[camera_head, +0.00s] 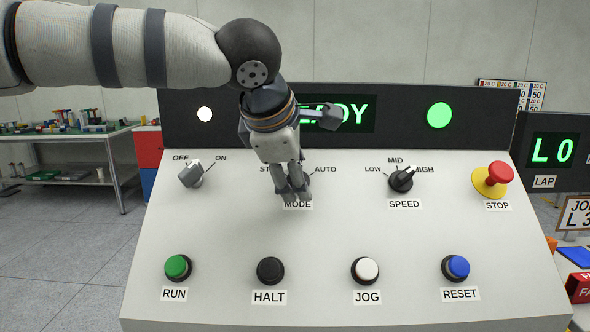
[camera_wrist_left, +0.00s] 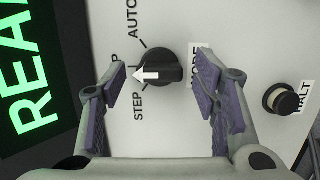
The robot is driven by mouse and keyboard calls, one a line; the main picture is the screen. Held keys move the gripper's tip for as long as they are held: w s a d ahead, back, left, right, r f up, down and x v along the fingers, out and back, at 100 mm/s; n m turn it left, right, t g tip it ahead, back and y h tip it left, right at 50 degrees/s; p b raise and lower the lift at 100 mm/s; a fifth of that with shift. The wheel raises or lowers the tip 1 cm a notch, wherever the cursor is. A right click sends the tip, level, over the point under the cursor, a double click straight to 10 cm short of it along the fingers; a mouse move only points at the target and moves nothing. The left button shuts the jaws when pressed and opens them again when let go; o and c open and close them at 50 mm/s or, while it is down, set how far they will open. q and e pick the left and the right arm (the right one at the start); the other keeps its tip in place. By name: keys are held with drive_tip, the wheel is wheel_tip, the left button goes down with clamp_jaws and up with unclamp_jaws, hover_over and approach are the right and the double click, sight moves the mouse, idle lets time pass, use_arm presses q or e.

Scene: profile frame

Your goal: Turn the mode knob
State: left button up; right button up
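The mode knob (camera_wrist_left: 165,60) is black with a white arrow pointer. In the left wrist view the arrow points left, between the STEP and AUTO marks, toward a label mostly hidden by a finger. My left gripper (camera_wrist_left: 163,88) is open, with one purple-padded finger on each side of the knob. Whether either finger touches it I cannot tell; gaps seem to show on both sides. In the head view my left gripper (camera_head: 292,193) points down at the panel above the MODE label (camera_head: 298,204) and hides the knob. My right gripper is not in view.
The sloped control panel (camera_head: 330,232) also has an OFF/ON switch (camera_head: 191,174), a speed knob (camera_head: 401,181) and a red stop button (camera_head: 499,174). Below are the green run (camera_head: 178,267), black halt (camera_head: 270,270), white jog (camera_head: 366,270) and blue reset (camera_head: 457,267) buttons.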

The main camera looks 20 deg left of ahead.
use_arm(q)
drive_tip(key=shift+r, duration=0.1)
drive_tip(key=v, duration=1.2)
